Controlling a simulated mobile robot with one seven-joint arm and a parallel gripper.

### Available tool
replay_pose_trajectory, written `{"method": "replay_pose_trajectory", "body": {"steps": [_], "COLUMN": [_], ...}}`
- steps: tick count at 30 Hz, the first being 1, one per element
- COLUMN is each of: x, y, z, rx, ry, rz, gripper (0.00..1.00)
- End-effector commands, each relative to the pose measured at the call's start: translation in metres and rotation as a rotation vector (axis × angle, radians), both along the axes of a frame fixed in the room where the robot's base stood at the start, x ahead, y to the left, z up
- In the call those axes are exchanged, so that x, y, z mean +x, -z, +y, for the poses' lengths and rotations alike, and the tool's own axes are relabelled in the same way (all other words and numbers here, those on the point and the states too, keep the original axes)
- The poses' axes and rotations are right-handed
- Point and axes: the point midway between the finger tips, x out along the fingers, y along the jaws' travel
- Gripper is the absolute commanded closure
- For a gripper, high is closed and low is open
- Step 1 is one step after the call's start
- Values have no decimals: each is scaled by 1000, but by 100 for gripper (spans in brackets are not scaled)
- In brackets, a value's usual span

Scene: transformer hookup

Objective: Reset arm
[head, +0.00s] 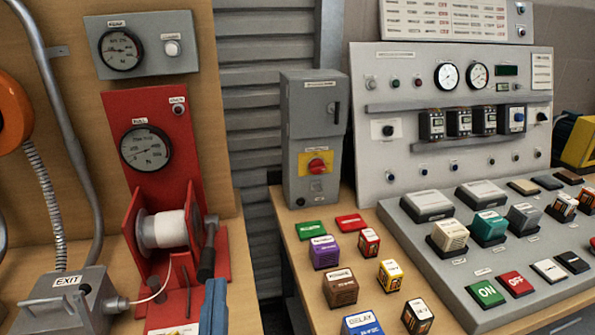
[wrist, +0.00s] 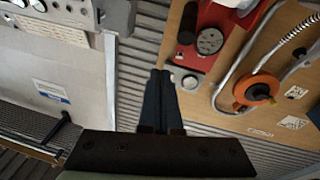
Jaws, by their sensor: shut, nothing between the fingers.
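My gripper (wrist: 158,100) shows in the wrist view, its two dark blue-grey fingers closed together with nothing between them. The fingers point toward the grey corrugated shutter (wrist: 190,112), between a pale cabinet on the left and the wooden board with the red winch on the right. They appear apart from everything around them. In the head view I cannot make out my gripper for certain.
The head view shows the red pull stand (head: 165,180) with its spool (head: 162,230), a grey exit box (head: 70,300), a grey switch cabinet (head: 313,140), several labelled blocks, and a control panel (head: 455,110). A blue part (head: 214,306) stands at the bottom.

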Motion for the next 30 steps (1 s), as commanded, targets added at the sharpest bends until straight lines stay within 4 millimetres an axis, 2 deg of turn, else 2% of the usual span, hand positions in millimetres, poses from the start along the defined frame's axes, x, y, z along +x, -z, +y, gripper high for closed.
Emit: {"method": "replay_pose_trajectory", "body": {"steps": [1, 5, 9, 12, 15, 21, 30], "x": [12, 25, 20, 9, -6, -43, -38], "y": [-38, -119, -201, -250, -290, -357, -429], "z": [-11, -38, -65, -80, -92, -109, -106], "rx": [29, 88, 136, 157, 170, 176, 176], "ry": [24, 61, 83, 90, 91, 87, 84], "rz": [-71, -207, -354, -445, -526, -670, -651], "gripper": [100, 100, 100, 100, 100, 100, 100]}}
